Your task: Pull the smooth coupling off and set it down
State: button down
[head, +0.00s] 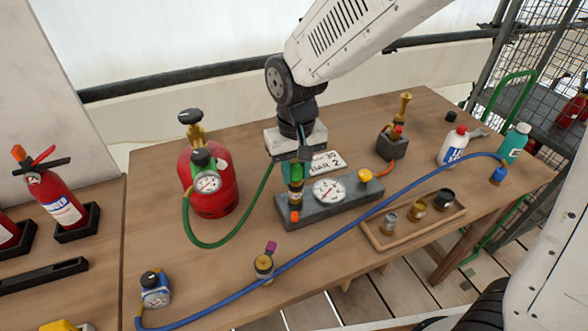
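My gripper (297,163) points down over the grey block (322,207) in the middle of the bench. Its fingers are at the top of an upright fitting (296,190) with dark, yellow and orange parts on that block. I cannot tell whether they are shut on it. The green hose (232,241) runs from the red cylinder (210,184) up to the gripper, where its end is hidden. Which part is the smooth coupling is not clear. Three small couplings, grey (390,217), brass (416,204) and dark (445,197), stand in a wooden tray (410,236).
A blue hose (335,239) crosses the bench front. A small brass fitting (264,266) stands beside it. A torch-like brass piece (401,120) and bottles (453,146) stand behind right. Bare wood shows left of the red cylinder and in front of the grey block.

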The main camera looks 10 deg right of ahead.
jog(key=shift+r, duration=3)
